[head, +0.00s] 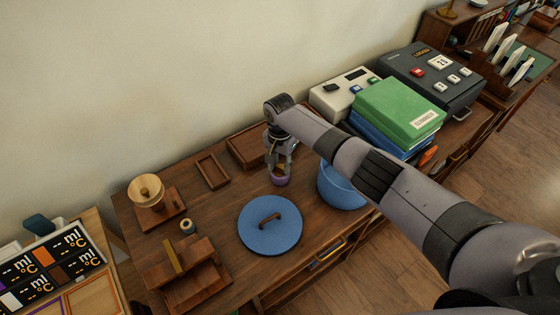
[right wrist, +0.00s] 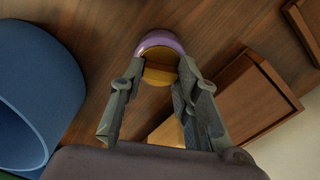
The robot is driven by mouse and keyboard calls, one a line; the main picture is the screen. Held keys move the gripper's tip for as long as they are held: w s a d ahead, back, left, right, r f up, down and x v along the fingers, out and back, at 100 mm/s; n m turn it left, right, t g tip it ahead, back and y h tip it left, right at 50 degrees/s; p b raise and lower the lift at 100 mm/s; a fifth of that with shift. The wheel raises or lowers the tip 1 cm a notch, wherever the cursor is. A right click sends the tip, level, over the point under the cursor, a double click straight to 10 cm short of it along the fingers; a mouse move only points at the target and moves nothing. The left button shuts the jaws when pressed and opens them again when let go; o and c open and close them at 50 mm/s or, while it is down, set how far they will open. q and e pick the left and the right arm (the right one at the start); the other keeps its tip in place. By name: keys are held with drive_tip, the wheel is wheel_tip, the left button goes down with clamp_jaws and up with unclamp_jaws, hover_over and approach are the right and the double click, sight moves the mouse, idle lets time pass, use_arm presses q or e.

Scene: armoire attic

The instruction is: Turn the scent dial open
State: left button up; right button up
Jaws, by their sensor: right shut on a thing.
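The scent dial shows as a small round purple body (head: 280,181) with a gold-brown top, standing on the wooden desk top. In the right wrist view its purple rim (right wrist: 160,40) and amber top (right wrist: 160,75) are between my fingers. My right gripper (head: 280,170) points down over it and is shut on it, with one finger on each side. The fingers hide part of the top, so I cannot tell how far the dial is turned. My left gripper is out of view.
A blue pot (head: 338,190) stands close on the right, and its blue lid (head: 270,228) lies in front. Wooden trays (head: 212,172) are behind and left. A green binder (head: 398,108) and grey machines (head: 432,82) fill the right rear.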

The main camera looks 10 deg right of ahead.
sight(280, 166)
drive_tip(key=n, duration=0.3)
drive_tip(key=shift+n+p, duration=0.3)
drive_tip(key=shift+n, duration=0.1)
drive_tip(key=n, duration=0.3)
drive_tip(key=shift+n, duration=0.3)
drive_tip(key=n, duration=0.6)
drive_tip(key=shift+p, duration=0.35)
drive_tip(key=shift+n, duration=0.3)
drive_tip(key=o, duration=1.2)
drive_tip(key=shift+c, duration=0.2)
wheel_tip(280, 166, up, 12)
drive_tip(key=shift+c, duration=0.5)
